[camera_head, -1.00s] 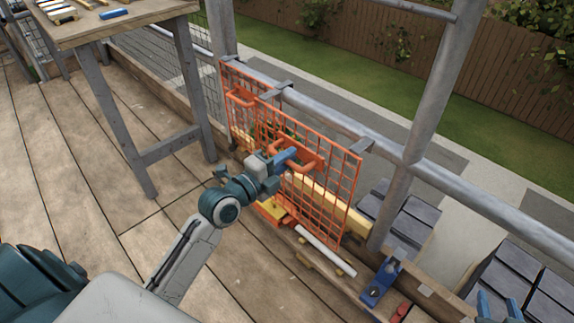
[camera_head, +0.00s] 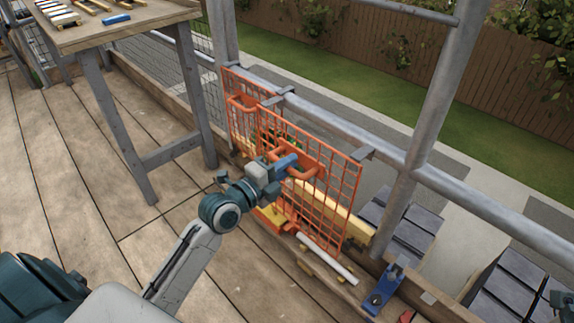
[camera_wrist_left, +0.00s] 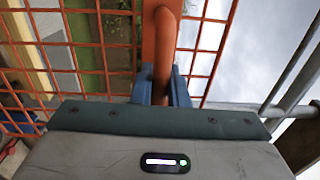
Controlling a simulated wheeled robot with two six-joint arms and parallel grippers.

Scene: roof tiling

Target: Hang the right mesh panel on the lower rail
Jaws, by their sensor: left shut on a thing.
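The right mesh panel (camera_head: 338,190) is an orange grid with an orange handle, upright along the lower rail (camera_head: 400,168). Grey hooks (camera_head: 366,153) at its top edge reach the rail; I cannot tell if they bear on it. My left gripper (camera_head: 290,163) is shut on the panel's handle, which also shows between the blue fingers in the left wrist view (camera_wrist_left: 162,85). The left mesh panel (camera_head: 238,110) is beside it, partly overlapped. A bit of my right gripper (camera_head: 563,302) shows at the right edge, too cut off to read.
A yellow beam (camera_head: 340,212), a white tube (camera_head: 327,258) and a blue tool (camera_head: 385,288) lie low by the panel. A grey post (camera_head: 425,130) stands to the right. A workbench (camera_head: 150,15) is at upper left. The deck (camera_head: 90,180) at left is clear.

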